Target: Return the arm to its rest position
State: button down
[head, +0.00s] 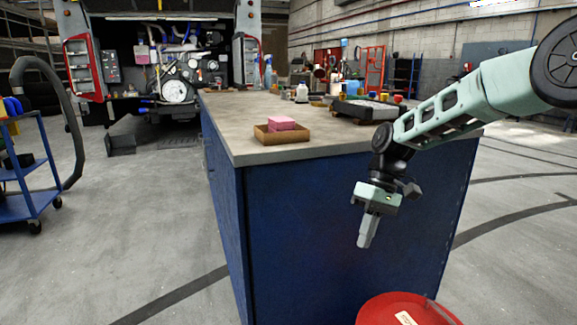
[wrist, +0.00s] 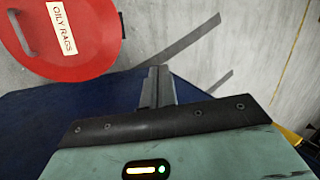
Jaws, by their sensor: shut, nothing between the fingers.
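My gripper (head: 367,232) hangs pointing down in front of the near end of the blue workbench (head: 330,225), below the level of its top. Its fingers are shut together with nothing between them. In the wrist view my gripper (wrist: 157,75) also shows its fingers closed, with the bench's blue side beneath them in the picture. My pale green arm reaches in from the upper right in the head view.
A red round lid labelled OILY RAGS (wrist: 75,35) lies low beside the bench; it also shows in the head view (head: 385,312). A pink block (head: 282,123) sits in a brown tray (head: 262,135) on the bench. A blue cart (head: 22,205) stands left.

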jog(key=s+a+r+t+h, duration=0.1)
jog(key=s+a+r, duration=0.15)
jog(key=s, duration=0.65)
jog(key=s+a+r+t+h, duration=0.1)
jog(key=s+a, duration=0.3)
jog(key=s, duration=0.6)
jog(key=s+d+f+n+t, duration=0.15)
jog(key=s+d, duration=0.25)
jog(key=s, duration=0.9)
notch_tip(320, 180, up, 26)
jog(key=p, duration=2.7)
jog(key=shift+w+r+h, duration=0.15)
jog(key=shift+r+h, duration=0.05)
jog(key=shift+h, duration=0.2)
jog(key=shift+m, duration=0.25)
